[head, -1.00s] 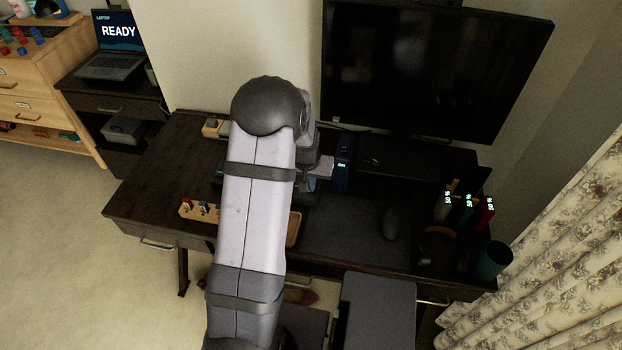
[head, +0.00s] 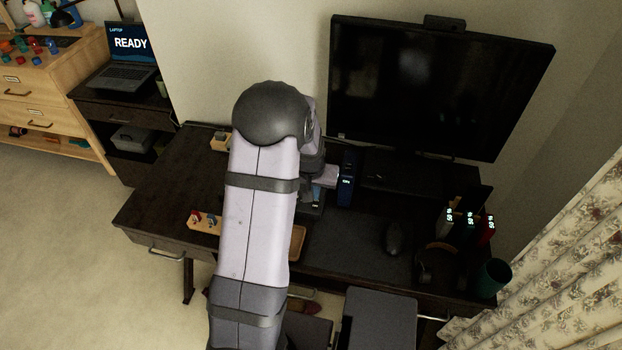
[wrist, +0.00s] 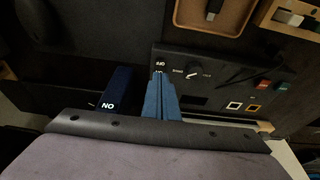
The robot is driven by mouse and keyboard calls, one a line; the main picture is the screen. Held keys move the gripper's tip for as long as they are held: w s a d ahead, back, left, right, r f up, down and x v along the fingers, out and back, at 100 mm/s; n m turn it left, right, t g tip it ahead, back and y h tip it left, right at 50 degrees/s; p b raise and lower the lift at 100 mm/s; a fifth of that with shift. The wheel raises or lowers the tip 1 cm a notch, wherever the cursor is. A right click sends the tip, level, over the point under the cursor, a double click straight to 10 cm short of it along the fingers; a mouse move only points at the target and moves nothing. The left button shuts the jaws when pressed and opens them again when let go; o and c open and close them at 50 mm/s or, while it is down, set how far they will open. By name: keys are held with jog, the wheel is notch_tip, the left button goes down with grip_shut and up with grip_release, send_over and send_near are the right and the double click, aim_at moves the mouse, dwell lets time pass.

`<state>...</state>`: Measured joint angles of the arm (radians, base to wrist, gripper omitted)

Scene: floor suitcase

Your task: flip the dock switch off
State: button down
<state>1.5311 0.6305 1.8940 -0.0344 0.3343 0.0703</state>
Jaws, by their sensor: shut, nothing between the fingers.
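A dark control panel (wrist: 215,80) shows in the wrist view, with a small white-lettered label (wrist: 160,65) near its left edge, a knob (wrist: 194,71) and coloured buttons. My gripper (wrist: 158,80) has its blue fingers shut and empty, with the tips over the panel's left edge, just by that label. The fingers cover that spot, so I cannot make out a switch lever or whether they touch it. A dark blue box (wrist: 116,88) beside the fingers reads ON, upside down here. It also stands on the desk in the head view (head: 346,182). My arm hides most of the panel there.
The desk (head: 160,195) carries a monitor (head: 435,90), a mouse (head: 394,238), headphones (head: 427,265), a cup (head: 491,278) and lit chargers (head: 470,225). A wooden tray (wrist: 215,15) lies near the panel. A laptop (head: 128,60) reading READY stands on a side stand.

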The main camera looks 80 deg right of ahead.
jog(key=a+b+v, duration=0.2)
jog(key=v, duration=0.7)
jog(key=shift+f, duration=0.25)
jog(key=w+a+f+n+y, duration=0.15)
jog(key=a+f+y, duration=0.25)
jog(key=a, duration=0.9)
jog(key=w+a+r+n, duration=0.1)
jog(key=w+a+n, duration=0.4)
jog(key=a, duration=0.5)
jog(key=w+a+n, duration=0.6)
jog(key=w+a, duration=0.1)
jog(key=a, duration=0.3)
jog(key=w+a+r+n, duration=0.1)
jog(key=w+a+n, duration=0.4)
jog(key=a, duration=0.5)
jog(key=shift+w+r+h, duration=0.3)
jog(key=shift+w+h, duration=0.1)
jog(key=shift+w, duration=0.55)
jog(key=shift+a+n, duration=0.1)
jog(key=shift+n, duration=0.15)
